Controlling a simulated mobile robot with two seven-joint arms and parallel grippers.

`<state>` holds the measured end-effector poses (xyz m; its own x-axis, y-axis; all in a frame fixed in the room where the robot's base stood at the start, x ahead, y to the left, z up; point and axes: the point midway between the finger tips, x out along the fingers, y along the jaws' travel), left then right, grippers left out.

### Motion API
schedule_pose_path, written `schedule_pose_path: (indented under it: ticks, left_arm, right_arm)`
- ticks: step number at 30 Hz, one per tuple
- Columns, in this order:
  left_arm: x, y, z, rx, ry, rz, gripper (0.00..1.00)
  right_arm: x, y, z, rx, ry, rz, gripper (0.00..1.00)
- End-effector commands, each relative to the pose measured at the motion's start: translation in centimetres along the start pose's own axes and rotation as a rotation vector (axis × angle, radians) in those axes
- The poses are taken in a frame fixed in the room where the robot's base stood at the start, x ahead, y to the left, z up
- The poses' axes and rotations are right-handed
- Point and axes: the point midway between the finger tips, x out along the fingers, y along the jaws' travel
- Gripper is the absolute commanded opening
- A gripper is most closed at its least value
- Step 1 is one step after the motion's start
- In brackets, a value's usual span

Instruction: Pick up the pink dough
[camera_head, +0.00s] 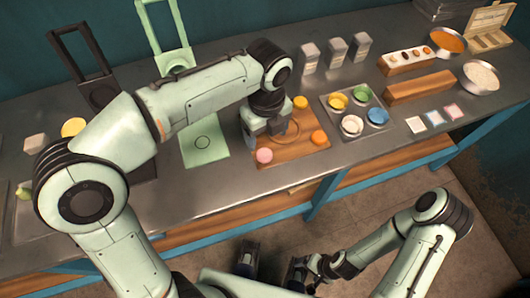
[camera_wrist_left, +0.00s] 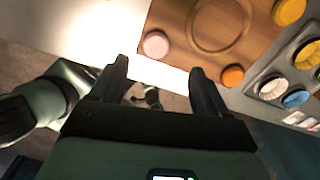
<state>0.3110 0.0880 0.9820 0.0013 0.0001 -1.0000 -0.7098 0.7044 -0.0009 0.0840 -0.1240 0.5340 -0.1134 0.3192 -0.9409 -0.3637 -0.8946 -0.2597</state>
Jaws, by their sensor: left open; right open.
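The pink dough (camera_head: 264,155) is a small round piece near the front-left corner of the wooden board (camera_head: 290,151). My left gripper (camera_head: 265,133) is open and empty above the board, just behind the dough in the head view. In the left wrist view the pink dough (camera_wrist_left: 155,44) shows beyond the open fingertips of the left gripper (camera_wrist_left: 160,66), between them sideways and apart from both. My right gripper (camera_head: 272,266) is open and empty, low in front of the counter.
A green press (camera_head: 207,155) lies left of the board. The counter's front strip (camera_head: 222,195) is clear.

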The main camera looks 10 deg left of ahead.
Motion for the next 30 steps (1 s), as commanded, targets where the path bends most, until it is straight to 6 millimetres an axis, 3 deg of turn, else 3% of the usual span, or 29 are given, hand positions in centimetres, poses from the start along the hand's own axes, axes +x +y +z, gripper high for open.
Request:
schedule_pose_path:
  ticks: [3, 10, 18, 27, 28, 30]
  left_arm:
    - [1.9, 0.1, 0.0, -0.001, 0.000, 0.002, 0.76]
    - [3.5, 0.3, -0.1, -0.001, 0.000, 0.002, 0.76]
    - [7.2, 0.8, -0.5, -0.001, 0.001, 0.002, 0.76]
    - [7.7, 0.8, -0.5, -0.001, 0.000, 0.000, 0.76]
    - [7.7, 0.8, -0.5, -0.001, 0.000, 0.000, 0.69]
    - [7.7, 0.8, -0.5, -0.001, 0.000, 0.000, 0.46]
  right_arm:
    - [0.3, 0.0, -0.2, -0.001, 0.007, -0.002, 0.83]
    - [0.6, 0.1, -0.4, -0.002, 0.012, -0.003, 0.83]
    - [1.2, 0.2, -0.8, -0.003, 0.024, -0.005, 0.83]
    - [1.2, 0.1, -0.9, -0.003, 0.027, -0.006, 0.83]
    - [1.2, 0.1, -0.9, -0.003, 0.027, -0.006, 0.83]
    - [1.2, 0.1, -0.9, -0.003, 0.027, -0.006, 0.83]
